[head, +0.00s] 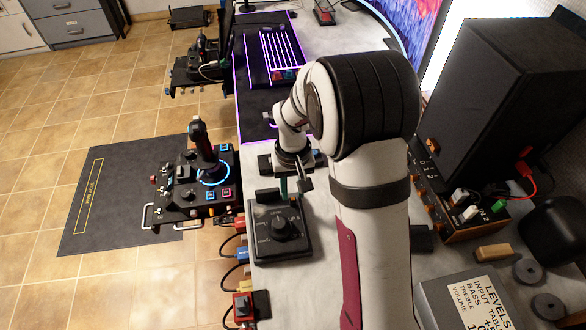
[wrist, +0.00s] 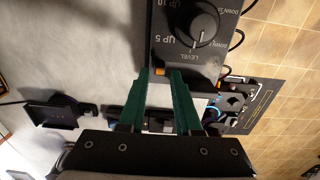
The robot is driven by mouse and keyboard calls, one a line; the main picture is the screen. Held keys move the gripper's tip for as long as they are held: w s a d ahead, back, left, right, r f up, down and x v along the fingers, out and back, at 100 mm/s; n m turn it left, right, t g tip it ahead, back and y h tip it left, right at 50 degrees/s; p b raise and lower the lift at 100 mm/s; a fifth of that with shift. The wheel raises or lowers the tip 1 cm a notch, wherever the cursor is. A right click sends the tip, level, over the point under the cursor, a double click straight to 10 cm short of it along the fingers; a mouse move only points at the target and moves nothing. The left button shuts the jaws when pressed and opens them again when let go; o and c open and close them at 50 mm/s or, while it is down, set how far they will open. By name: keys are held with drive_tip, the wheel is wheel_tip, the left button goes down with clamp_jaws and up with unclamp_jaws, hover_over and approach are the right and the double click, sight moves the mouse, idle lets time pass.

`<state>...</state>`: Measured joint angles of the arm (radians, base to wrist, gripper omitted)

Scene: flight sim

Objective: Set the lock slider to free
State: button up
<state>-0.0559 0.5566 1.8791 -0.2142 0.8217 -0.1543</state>
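A black control box (head: 280,228) with a round knob (head: 284,227) and level markings stands on the desk, below my gripper in the head view. The wrist view shows the same box (wrist: 172,62) at the top, with its knob (wrist: 205,24) and UP and DOWN print. My gripper (wrist: 167,76) points its two green fingers at the box's near edge, with a narrow empty gap between them. In the head view my gripper (head: 284,188) is at the box's far edge, partly hidden by my arm. I cannot make out a lock slider for sure. Contact cannot be told.
A joystick base (head: 195,180) stands to the left, beyond the desk edge. Small coloured connector boxes (head: 243,255) line that edge. A large black speaker (head: 500,85) and an orange-knobbed unit (head: 455,195) stand to the right.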

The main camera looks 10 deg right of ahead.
sight(293, 200)
wheel_tip(293, 200, up, 13)
drive_tip(key=shift+s, duration=0.1)
idle(0.3)
drive_tip(key=s+a+m+y, duration=0.1)
drive_tip(key=s+m, duration=0.4)
drive_tip(key=s, duration=2)
drive_tip(key=shift+s+a+r+m+y, duration=0.15)
drive_tip(key=shift+s+r+m+y, duration=0.15)
drive_tip(key=shift+s+r+y, duration=0.1)
idle(0.9)
